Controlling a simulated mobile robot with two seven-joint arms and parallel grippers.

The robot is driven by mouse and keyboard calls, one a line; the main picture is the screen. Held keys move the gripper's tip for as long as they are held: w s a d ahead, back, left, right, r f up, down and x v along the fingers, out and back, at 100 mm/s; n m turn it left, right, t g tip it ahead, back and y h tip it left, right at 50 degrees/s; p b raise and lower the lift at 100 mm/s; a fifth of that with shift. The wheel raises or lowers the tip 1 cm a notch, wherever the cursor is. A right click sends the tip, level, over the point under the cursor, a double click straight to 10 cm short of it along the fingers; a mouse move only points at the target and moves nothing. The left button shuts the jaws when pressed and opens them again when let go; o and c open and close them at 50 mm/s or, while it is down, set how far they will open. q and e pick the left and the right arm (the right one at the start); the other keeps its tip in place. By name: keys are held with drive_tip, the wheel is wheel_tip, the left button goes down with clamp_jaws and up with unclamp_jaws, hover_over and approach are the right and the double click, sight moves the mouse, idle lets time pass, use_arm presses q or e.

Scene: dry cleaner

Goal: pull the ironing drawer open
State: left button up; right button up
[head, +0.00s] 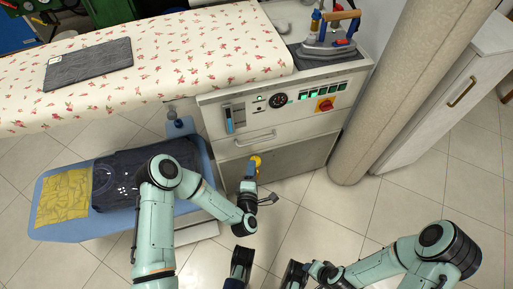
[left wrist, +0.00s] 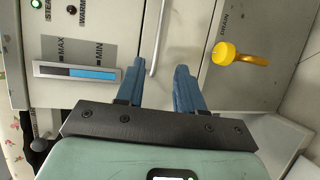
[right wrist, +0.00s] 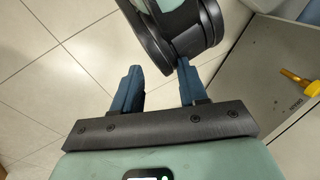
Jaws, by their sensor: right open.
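The ironing drawer (head: 230,142) is the cream front panel below the control panel of the ironing station, with a pale bar handle (head: 255,138). The drawer looks closed. My left gripper (head: 253,178) is in front of the cabinet, below the handle in the head view. In the left wrist view the handle (left wrist: 163,35) stands upright in the picture, its near end in the gap between the open fingers (left wrist: 158,68). I cannot tell whether they touch it. My right gripper (right wrist: 160,78) is open, low over the floor, with one of my arm links beyond its fingers.
A yellow valve (left wrist: 224,54) sticks out close to the left gripper's right finger. The flowered board (head: 200,50) and iron (head: 327,38) are above. A blue shelf with folded clothes (head: 65,195) lies left; a padded column (head: 400,90) stands right.

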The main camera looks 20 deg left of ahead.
use_arm(q)
drive_tip(key=b+x, duration=0.3)
drive_tip(key=x, duration=0.9)
drive_tip(key=shift+w, duration=0.35)
use_arm(e)
drive_tip(key=w+d+f+t, duration=0.1)
drive_tip(key=w+d+f, duration=0.1)
drive_tip(key=w+f, duration=0.1)
drive_tip(key=shift+w+d+h, duration=0.25)
drive_tip(key=shift+w+h, duration=0.15)
drive_tip(key=shift+w, duration=0.45)
use_arm(q)
drive_tip(key=shift+a, duration=0.15)
use_arm(e)
drive_tip(key=shift+f, duration=0.1)
use_arm(q)
clamp_jaws()
